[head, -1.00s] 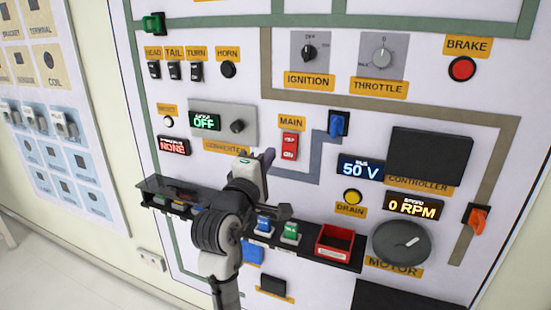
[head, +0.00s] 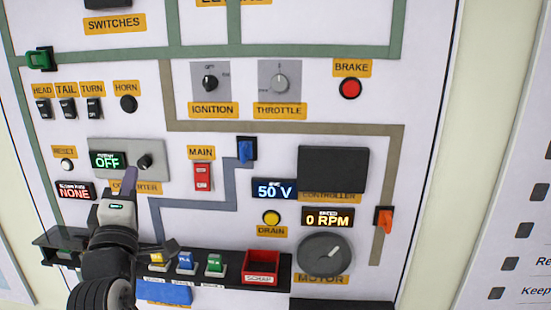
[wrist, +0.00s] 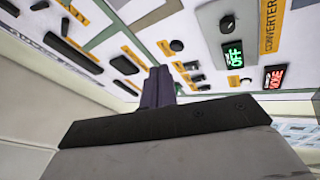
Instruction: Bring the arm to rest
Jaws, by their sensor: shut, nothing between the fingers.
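My arm rises from the lower left of the head view, in front of the panel (head: 450,60). My gripper (head: 131,174) points up, its dark fingers together and empty. It overlaps the CONVERTER label (head: 152,188) and sits just below the converter's knob (head: 145,161) in the picture. The gap to the panel is hard to judge. In the wrist view the shut fingers (wrist: 158,86) stand up with nothing between them, and the converter display (wrist: 233,54) reads OFF at the upper right.
A shelf (head: 228,268) with several coloured blocks and a red SCRAP bin (head: 262,266) runs along the panel beside my arm. The red MAIN switch (head: 203,177) and blue lever (head: 246,149) are to the right. Displays read 50 V (head: 273,190) and 0 RPM (head: 328,217).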

